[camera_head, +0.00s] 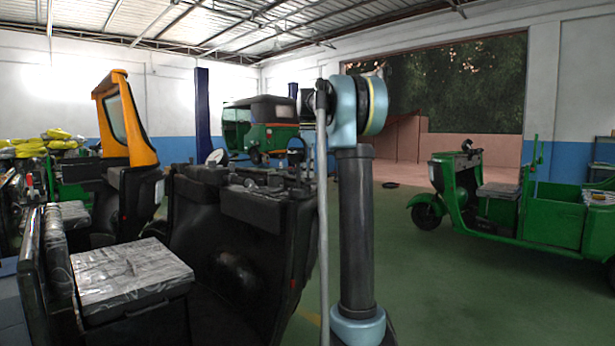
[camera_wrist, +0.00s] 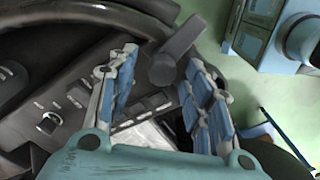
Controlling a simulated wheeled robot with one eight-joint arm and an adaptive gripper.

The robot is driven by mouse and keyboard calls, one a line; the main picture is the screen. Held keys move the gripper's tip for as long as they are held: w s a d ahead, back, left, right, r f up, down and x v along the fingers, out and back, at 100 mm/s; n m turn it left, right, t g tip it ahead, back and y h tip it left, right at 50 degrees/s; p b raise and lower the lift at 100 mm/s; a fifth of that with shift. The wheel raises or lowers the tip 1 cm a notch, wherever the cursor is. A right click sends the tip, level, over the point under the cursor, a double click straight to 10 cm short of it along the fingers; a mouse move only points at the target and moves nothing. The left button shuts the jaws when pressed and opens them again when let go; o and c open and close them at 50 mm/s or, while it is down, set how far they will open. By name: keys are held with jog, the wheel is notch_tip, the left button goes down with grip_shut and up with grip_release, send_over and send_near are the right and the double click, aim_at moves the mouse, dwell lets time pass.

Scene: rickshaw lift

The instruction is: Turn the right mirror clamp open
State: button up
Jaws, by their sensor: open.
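In the wrist view, my gripper (camera_wrist: 161,58) is open, with blue-padded fingers on either side. A dark grey piece with a round end and a short lever (camera_wrist: 181,40) lies at the fingertips, between them in the picture. It looks like the right mirror clamp, though I cannot be sure. I cannot tell whether either finger touches it. In the head view, my arm stands in front of the rickshaw's black front panel (camera_head: 235,215), and my gripper cannot be made out there. A small round mirror (camera_head: 217,157) shows above the panel.
The wrist view shows a dark dashboard with a round knob (camera_wrist: 48,122) and a curved black bar (camera_wrist: 75,14) close by. A plastic-wrapped seat (camera_head: 130,268) is at left. A green cargo rickshaw (camera_head: 555,205) stands at right. Green floor is clear between.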

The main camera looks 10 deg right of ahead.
notch_tip(320, 180, up, 11)
jog(key=shift+f, duration=0.15)
dwell(0.6)
